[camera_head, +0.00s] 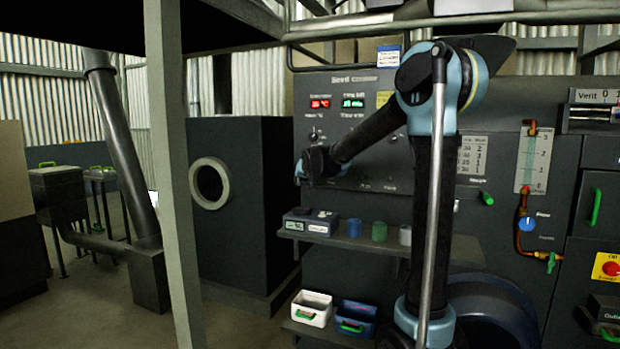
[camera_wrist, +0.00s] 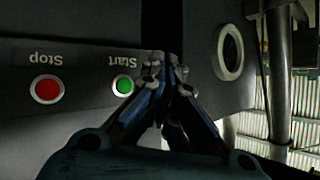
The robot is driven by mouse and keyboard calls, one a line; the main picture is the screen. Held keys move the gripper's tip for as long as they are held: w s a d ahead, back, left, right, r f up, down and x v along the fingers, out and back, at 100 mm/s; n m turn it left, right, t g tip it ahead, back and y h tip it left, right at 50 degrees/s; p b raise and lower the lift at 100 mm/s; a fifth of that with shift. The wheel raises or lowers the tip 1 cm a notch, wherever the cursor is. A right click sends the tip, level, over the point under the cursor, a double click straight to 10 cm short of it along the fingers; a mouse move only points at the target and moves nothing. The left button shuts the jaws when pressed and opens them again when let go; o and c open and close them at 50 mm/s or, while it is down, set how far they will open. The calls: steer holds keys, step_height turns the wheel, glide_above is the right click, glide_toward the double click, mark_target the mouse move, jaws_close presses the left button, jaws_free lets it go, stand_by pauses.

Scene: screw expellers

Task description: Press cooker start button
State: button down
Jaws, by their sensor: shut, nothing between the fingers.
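The green start button (camera_wrist: 123,86), labelled "Start", shows in the wrist view on a dark panel (camera_wrist: 85,62), with its lettering upside down. The red stop button (camera_wrist: 47,89), labelled "Stop", is to its left. My gripper (camera_wrist: 168,72) is shut and empty, with its fingertips to the right of the green button near the panel's edge. I cannot tell whether the fingertips touch the panel. In the head view my gripper (camera_head: 303,168) is in front of the left part of the control panel (camera_head: 350,88). I cannot make out the start button there.
A shelf (camera_head: 440,243) with a scale (camera_head: 311,220) and several small cups is below my arm. A dark cabinet with a round port (camera_head: 209,183) stands left of the panel. A grey post (camera_head: 172,180) rises in the left foreground. A white bin (camera_head: 311,308) sits lower down.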

steer(key=shift+w+d, duration=0.3)
steer(key=shift+w, duration=0.5)
steer(key=shift+w+d, duration=0.3)
steer(key=shift+w, duration=0.5)
steer(key=shift+w+d, duration=0.3)
steer(key=shift+w, duration=0.5)
steer(key=shift+w, duration=0.2)
steer(key=shift+w+d, duration=0.15)
steer(key=shift+w, duration=0.05)
steer(key=shift+w+d+r, duration=0.1)
steer(key=shift+w+d, duration=0.05)
steer(key=shift+w, duration=0.25)
stand_by(0.5)
steer(key=shift+s+a, duration=0.35)
steer(key=shift+s, duration=0.45)
steer(key=shift+s, duration=0.1)
steer(key=s, duration=0.1)
steer(key=s+a, duration=0.1)
steer(key=s, duration=0.2)
steer(key=shift+s+a, duration=0.25)
steer(key=shift+a, duration=0.1)
